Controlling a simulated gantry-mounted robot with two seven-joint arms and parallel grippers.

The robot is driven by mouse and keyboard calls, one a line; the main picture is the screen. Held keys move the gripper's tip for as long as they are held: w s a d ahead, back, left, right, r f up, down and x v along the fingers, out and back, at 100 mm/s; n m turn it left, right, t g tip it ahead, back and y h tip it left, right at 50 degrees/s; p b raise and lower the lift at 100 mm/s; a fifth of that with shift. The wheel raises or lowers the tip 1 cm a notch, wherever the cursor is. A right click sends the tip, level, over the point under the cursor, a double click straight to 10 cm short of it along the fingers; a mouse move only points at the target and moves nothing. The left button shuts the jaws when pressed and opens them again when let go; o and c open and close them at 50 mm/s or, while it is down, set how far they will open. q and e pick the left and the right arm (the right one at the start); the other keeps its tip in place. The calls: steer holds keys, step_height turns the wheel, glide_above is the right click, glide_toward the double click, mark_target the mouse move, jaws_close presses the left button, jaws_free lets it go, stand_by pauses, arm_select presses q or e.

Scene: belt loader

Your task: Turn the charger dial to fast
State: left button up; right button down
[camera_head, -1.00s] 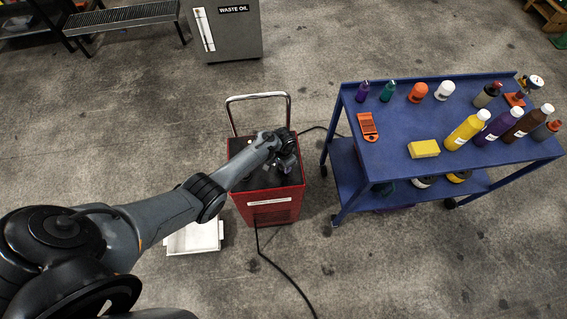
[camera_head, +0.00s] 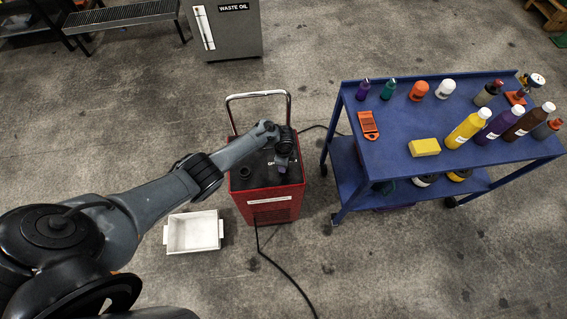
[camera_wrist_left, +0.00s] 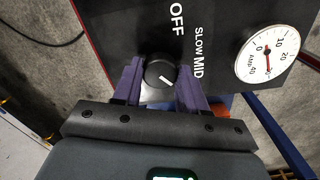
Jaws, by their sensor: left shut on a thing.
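The charger (camera_head: 268,208) is a red box with a black top and a chrome handle, standing on the floor. Its black dial (camera_wrist_left: 161,74) shows in the left wrist view with a short white mark pointing to the picture's lower right. OFF, SLOW and MID are printed on the panel (camera_wrist_left: 151,27); the word FAST is not in view. My left gripper (camera_head: 282,166) is over the top right of the charger. In the wrist view its purple fingers are shut on the dial, one on each side. My right gripper is not in view.
A round amp gauge (camera_wrist_left: 262,50) sits on the panel to the right of the dial. A blue cart (camera_head: 400,135) with bottles stands right of the charger. A white tray (camera_head: 221,228) and a black cable (camera_head: 276,266) lie on the floor.

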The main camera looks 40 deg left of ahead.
arm_select(q)
steer(key=shift+m, duration=0.8)
steer(key=o, duration=1.1)
steer(key=shift+c, duration=0.2)
